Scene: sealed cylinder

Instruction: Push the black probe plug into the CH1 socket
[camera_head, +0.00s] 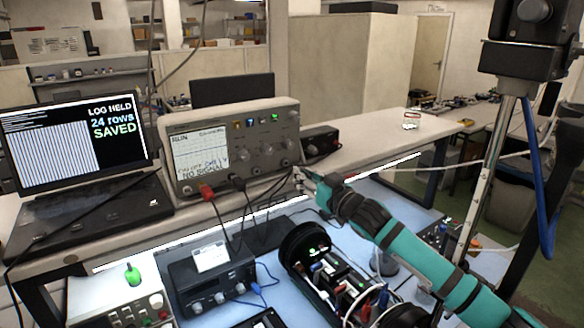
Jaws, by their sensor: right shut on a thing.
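The oscilloscope (233,145) stands on the raised bench, its screen showing a "no signal" message. A red plug (206,191) and a dark connector (238,183) sit along its lower front edge. My right gripper (303,180) is at the lower right corner of the oscilloscope's front, at the end of my teal arm. It is shut on what appears to be the black probe plug, which is mostly hidden by the fingers. Dark cables run from near the fingertips down to the left. I cannot tell which socket is CH1 or whether the plug touches it. My left gripper is not in view.
A laptop (75,150) reading "LOG HELD 24 rows SAVED" stands left of the oscilloscope. Below are a dark instrument box (212,280), a light box with knobs (125,305) and an opened black cylinder (325,270) with wiring. The upper bench at right is mostly clear.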

